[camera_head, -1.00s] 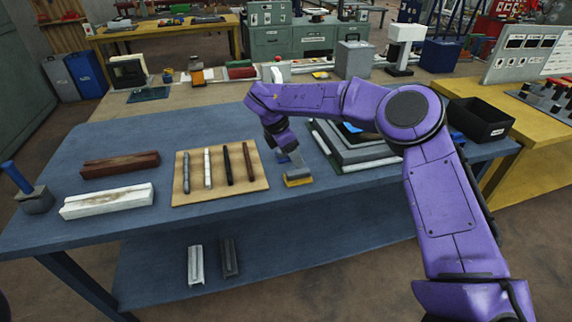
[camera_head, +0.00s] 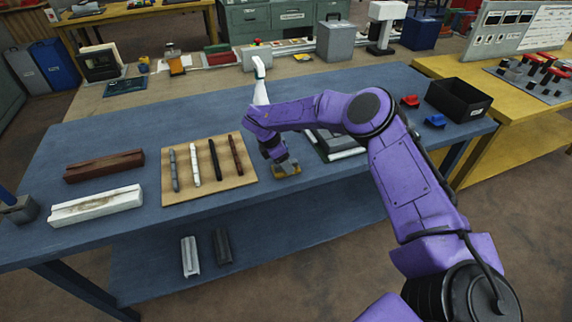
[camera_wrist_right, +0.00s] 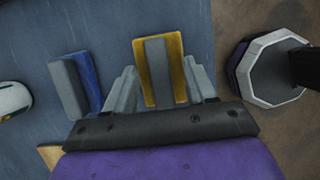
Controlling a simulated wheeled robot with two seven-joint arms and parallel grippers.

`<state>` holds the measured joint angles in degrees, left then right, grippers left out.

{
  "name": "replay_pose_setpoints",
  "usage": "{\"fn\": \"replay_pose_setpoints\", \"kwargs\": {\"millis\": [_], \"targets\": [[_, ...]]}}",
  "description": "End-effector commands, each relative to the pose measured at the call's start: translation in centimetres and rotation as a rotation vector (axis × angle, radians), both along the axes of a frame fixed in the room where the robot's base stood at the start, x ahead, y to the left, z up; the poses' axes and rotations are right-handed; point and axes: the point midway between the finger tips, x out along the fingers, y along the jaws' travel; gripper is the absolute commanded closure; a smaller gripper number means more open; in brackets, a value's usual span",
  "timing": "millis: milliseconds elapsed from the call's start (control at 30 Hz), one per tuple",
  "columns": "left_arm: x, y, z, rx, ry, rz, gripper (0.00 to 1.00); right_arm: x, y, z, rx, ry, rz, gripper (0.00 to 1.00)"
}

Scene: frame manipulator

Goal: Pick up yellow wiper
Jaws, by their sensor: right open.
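The yellow wiper (camera_head: 287,175) lies on the blue table near its front edge, right of the board with rods. In the right wrist view the yellow wiper (camera_wrist_right: 177,50) has a grey handle block on its yellow base. My right gripper (camera_wrist_right: 161,88) is open, with one finger on each side of the wiper and a gap visible on both sides. In the head view my right gripper (camera_head: 279,164) is low over the wiper and partly hides it. A blue wiper (camera_wrist_right: 86,80) with a grey handle lies left of it in the wrist view. My left gripper is not in view.
A wooden board (camera_head: 240,178) with several rods lies to the left. A brown block (camera_head: 103,166) and a white block (camera_head: 95,205) are farther left. A white bottle (camera_head: 260,88) stands behind my arm. A black bin (camera_head: 460,100) is at the right.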

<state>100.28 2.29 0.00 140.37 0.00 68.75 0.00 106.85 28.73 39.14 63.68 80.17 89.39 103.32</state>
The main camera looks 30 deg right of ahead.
Motion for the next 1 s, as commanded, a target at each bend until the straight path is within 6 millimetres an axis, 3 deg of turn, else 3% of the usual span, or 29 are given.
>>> {"fn": "replay_pose_setpoints", "kwargs": {"millis": [100,300,567,733,867,1000], "targets": [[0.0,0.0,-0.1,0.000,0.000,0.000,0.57,0.0,0.0,0.0,0.000,0.000,0.001,0.45],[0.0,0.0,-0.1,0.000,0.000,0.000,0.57,0.0,0.0,0.0,0.000,0.000,0.001,1.00],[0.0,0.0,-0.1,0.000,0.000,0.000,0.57,0.0,0.1,0.0,-0.001,0.000,0.001,1.00],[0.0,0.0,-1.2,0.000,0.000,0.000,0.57,0.1,0.0,0.9,-0.001,-0.003,0.001,1.00],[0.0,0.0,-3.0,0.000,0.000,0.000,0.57,-0.2,0.3,3.4,0.001,-0.006,0.004,1.00],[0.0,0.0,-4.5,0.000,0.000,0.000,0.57,-3.0,2.1,7.1,0.000,-0.007,0.005,1.00]]}}
